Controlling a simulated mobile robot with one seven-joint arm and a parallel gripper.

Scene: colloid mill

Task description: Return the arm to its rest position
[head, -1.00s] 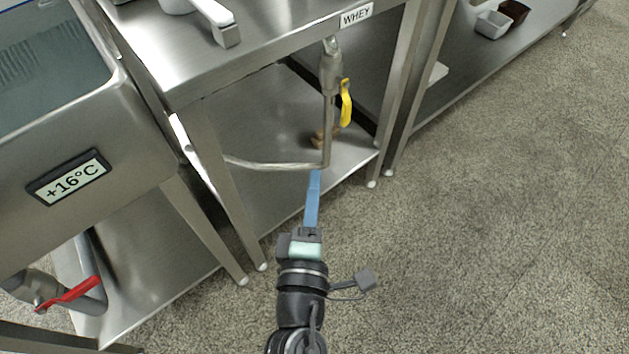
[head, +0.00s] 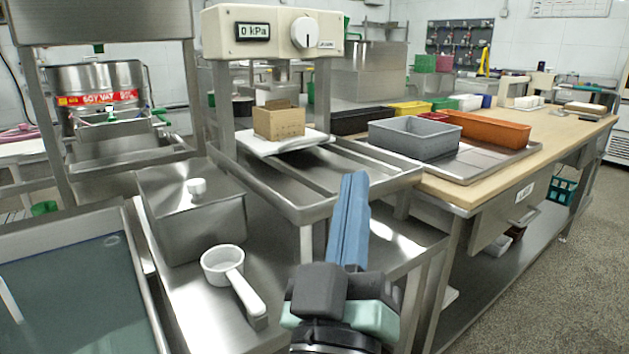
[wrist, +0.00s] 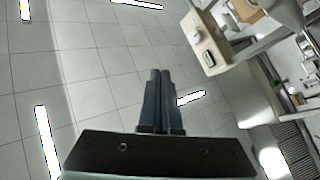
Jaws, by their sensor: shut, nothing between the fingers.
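My gripper (head: 354,180) rises from the bottom of the head view, its long blue fingers pointing up and together with nothing between them. It is raised in front of the steel draining stand and touches nothing that I can see. In the wrist view my gripper (wrist: 162,72) shows with both fingers side by side, closed, against the tiled ceiling (wrist: 100,60). My arm below the wrist is mostly out of the picture.
A steel table (head: 190,300) holds a lidded steel box (head: 195,215) and a white ladle (head: 225,268). A press with a 0 kPa display (head: 252,31) stands behind. A grey bin (head: 414,137) sits on the wooden counter at right. Open floor (head: 560,250) lies at far right.

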